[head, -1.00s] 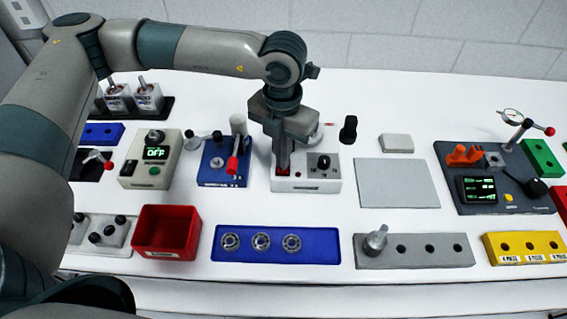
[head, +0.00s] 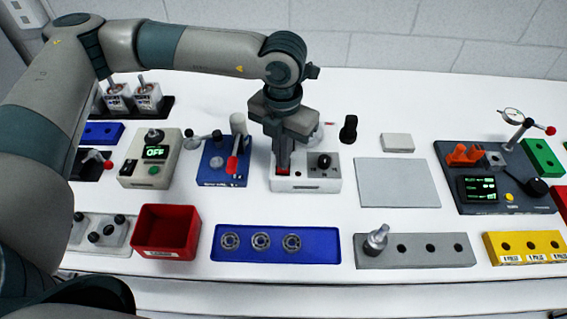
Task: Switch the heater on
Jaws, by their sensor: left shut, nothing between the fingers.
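My left gripper (head: 284,166) points straight down with its fingers shut and empty. Its tips are at the red switch (head: 283,171) on the left part of a white box (head: 308,186), and they partly cover it. I cannot tell whether they touch or press the switch. The box also has a black knob (head: 324,161) on its right part. I cannot read a label that tells whether this box is the heater. A beige box (head: 134,171) to its left has a green display reading OFF (head: 155,152), a knob on top and a green button. My right gripper is not in view.
A blue fixture with a red-tipped lever (head: 233,165) stands just left of the white box. A blue tray (head: 275,255) with three bearings and a red bin (head: 166,222) lie in front. A flat grey plate (head: 397,183) is to the right. A black knob-like part (head: 348,129) stands behind.

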